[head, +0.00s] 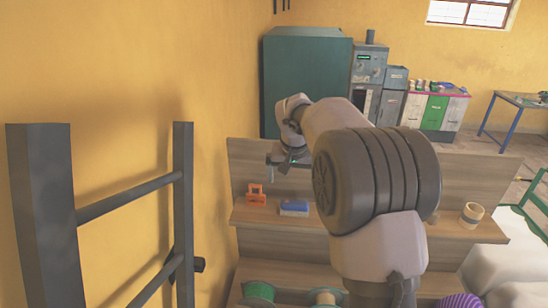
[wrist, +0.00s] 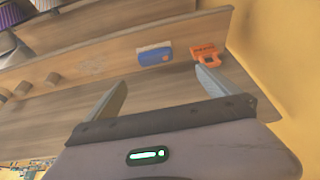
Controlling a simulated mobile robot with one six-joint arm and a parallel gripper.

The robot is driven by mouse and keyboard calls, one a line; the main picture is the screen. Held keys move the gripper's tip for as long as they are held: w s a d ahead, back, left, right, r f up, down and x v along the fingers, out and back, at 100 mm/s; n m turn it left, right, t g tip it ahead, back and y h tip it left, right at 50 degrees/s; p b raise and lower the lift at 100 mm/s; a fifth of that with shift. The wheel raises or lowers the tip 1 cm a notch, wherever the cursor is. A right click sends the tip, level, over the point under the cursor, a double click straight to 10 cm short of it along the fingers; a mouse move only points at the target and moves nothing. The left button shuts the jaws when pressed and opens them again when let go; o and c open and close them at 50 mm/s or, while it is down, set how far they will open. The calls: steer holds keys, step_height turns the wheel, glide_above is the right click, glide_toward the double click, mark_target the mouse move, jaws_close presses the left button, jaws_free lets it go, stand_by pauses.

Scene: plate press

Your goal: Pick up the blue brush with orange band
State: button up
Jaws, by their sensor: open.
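The blue brush (head: 294,208) lies on the upper shelf of the wooden stepped rack in the head view. In the wrist view the blue brush (wrist: 154,54) lies ahead of my fingertips, with a pale strip along its top and a little orange near its right end. My gripper (wrist: 161,80) is open and empty, its two fingers spread wide, apart from the brush. In the head view my gripper (head: 284,164) is above the shelf, up and slightly left of the brush; the finger gap is hard to make out there.
An orange tool (wrist: 206,53) lies close beside the brush, near the yellow wall (wrist: 270,45). A tape roll (head: 471,213) sits farther right on the wooden rack (head: 280,226). A dark ladder-like frame (head: 40,200) stands at left. A green spool (head: 258,292) is on a lower step.

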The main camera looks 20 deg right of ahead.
steer(key=w+d, duration=0.1)
steer(key=w, duration=0.1)
glide_toward(295, 201)
steer(key=p+x, duration=0.1)
steer(key=x, duration=0.4)
steer(key=shift+w+a+r+p, duration=0.15)
steer(key=shift+w+p, duration=0.1)
steer(key=shift+p, duration=0.1)
steer(key=x, duration=0.2)
steer(key=p+x, duration=0.1)
steer(key=x, duration=0.1)
steer(key=s+x, duration=0.1)
steer(key=x, duration=0.1)
steer(key=shift+p, duration=0.3)
steer(key=shift+s, duration=0.25)
steer(key=c, duration=1.1)
steer(key=shift+w+r+b, duration=0.1)
steer(key=shift+r+b, duration=0.2)
steer(key=shift+r, duration=0.3)
steer(key=shift+c, duration=0.2)
steer(key=shift+b+v, duration=0.5)
steer(key=shift+v, duration=0.65)
steer(key=s+r+b, duration=0.1)
steer(key=s+b, duration=0.3)
steer(key=s, duration=1.1)
steer(key=shift+a+r, duration=0.35)
steer(key=shift+s, duration=0.1)
